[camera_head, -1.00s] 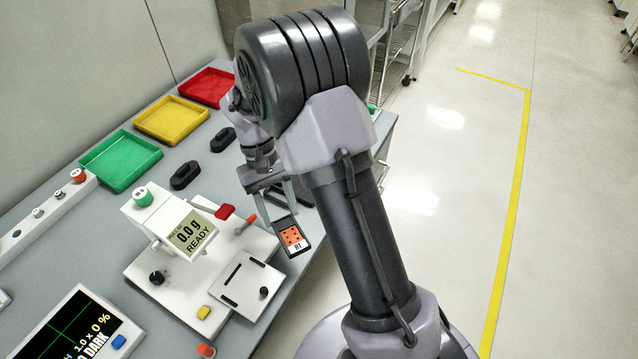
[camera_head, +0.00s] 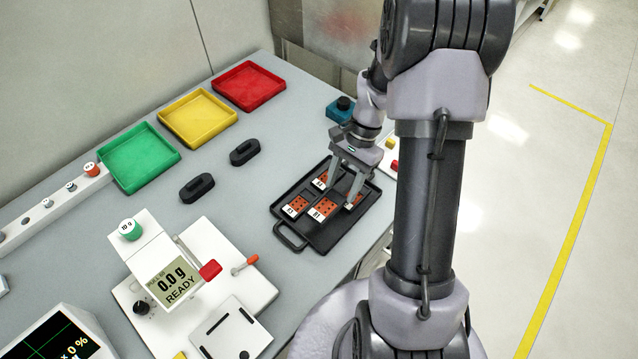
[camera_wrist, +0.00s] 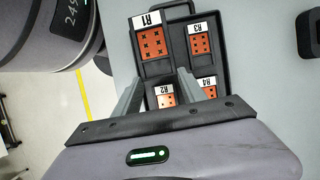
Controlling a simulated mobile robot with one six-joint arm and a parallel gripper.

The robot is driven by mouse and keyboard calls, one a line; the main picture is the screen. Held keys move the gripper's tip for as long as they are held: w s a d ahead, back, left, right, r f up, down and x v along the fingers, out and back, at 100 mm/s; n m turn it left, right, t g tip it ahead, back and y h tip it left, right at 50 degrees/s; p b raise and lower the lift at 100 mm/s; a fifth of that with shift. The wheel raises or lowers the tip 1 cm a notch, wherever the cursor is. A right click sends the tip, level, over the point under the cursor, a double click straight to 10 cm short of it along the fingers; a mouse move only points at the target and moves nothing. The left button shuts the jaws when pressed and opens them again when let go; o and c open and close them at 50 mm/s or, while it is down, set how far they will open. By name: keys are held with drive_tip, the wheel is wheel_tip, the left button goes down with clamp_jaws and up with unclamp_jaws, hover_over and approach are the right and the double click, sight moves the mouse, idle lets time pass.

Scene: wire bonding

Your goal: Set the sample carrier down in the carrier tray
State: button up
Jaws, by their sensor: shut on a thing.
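The sample carrier, a black plate with a dotted orange pad and an R1 label, shows in the head view (camera_head: 323,208) and the wrist view (camera_wrist: 155,42). My gripper (camera_head: 343,189) is shut on it and holds it out from the fingertips (camera_wrist: 160,76). It looks larger than the other carriers in the wrist view, so it seems to be above the tray. The black carrier tray (camera_head: 313,243) lies below, with its handle at the near left. Carriers R3 (camera_wrist: 200,43), R2 (camera_wrist: 165,100) and R4 (camera_wrist: 207,90) sit in it. Contact between R1 and the tray cannot be told.
Green (camera_head: 138,157), yellow (camera_head: 197,118) and red (camera_head: 249,85) bins stand at the back. Two black holders (camera_head: 197,188) lie left of the tray. The white tester (camera_head: 165,275) reading 0.0 g is at front left. A teal device (camera_head: 341,110) stands behind the tray.

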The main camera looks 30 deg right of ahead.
sight(340, 212)
drive_tip(key=shift+s+f+b, duration=0.1)
drive_tip(key=shift+f+b, duration=0.15)
drive_tip(key=shift+b, duration=0.05)
wheel_tip(340, 212, down, 8)
drive_tip(key=b, duration=0.7)
drive_tip(key=shift+s+a+f, duration=0.1)
drive_tip(key=o, duration=2.2)
